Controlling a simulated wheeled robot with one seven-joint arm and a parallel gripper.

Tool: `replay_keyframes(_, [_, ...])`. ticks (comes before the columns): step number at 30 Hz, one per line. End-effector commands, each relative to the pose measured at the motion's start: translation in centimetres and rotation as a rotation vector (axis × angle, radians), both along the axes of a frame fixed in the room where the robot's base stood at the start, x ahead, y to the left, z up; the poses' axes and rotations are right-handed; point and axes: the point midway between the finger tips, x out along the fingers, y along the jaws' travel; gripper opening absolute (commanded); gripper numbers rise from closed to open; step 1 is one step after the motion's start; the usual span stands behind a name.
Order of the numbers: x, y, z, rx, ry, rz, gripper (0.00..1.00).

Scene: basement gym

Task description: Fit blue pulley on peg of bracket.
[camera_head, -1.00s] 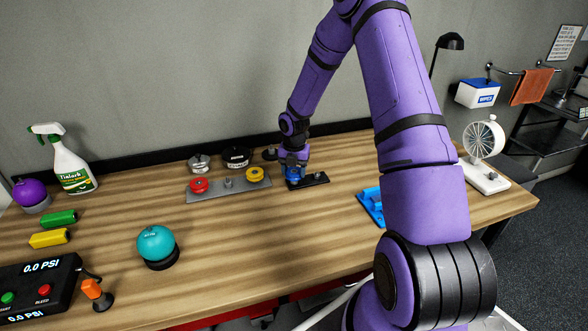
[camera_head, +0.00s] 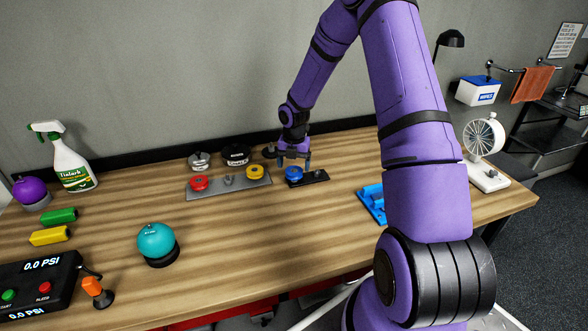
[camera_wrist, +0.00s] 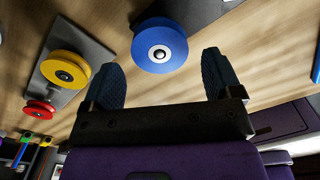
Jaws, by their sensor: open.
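The blue pulley (camera_head: 294,173) sits on the left part of the black bracket (camera_head: 316,178). In the wrist view, the blue pulley (camera_wrist: 159,46) has a round, light-coloured peg tip showing in its centre, and a corner of the bracket (camera_wrist: 205,12) shows behind it. My gripper (camera_head: 294,161) is open and empty just above the pulley. In the wrist view, the fingers of my gripper (camera_wrist: 160,80) stand wide apart, clear of the pulley's rim. Whether the pulley is fully seated cannot be told.
Left of the bracket, a grey plate (camera_head: 228,189) carries a red pulley (camera_head: 198,184) and a yellow pulley (camera_head: 255,172). A black round object (camera_head: 236,156) stands behind it. A blue fixture (camera_head: 371,203) lies to the right. The front middle of the table is clear.

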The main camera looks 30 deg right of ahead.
Motion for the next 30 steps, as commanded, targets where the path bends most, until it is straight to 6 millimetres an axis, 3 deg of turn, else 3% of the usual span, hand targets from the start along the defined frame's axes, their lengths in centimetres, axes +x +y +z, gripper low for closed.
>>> replay_keyframes(6, [0.0,-0.1,4.4,-0.001,-0.003,-0.002,0.84])
replay_keyframes(12, [0.0,-0.1,7.2,-0.001,-0.002,-0.001,0.84])
replay_keyframes(18, [0.0,0.0,8.2,-0.001,-0.001,0.000,0.84])
replay_keyframes(30, [0.0,0.0,8.2,0.000,0.000,0.000,0.84])
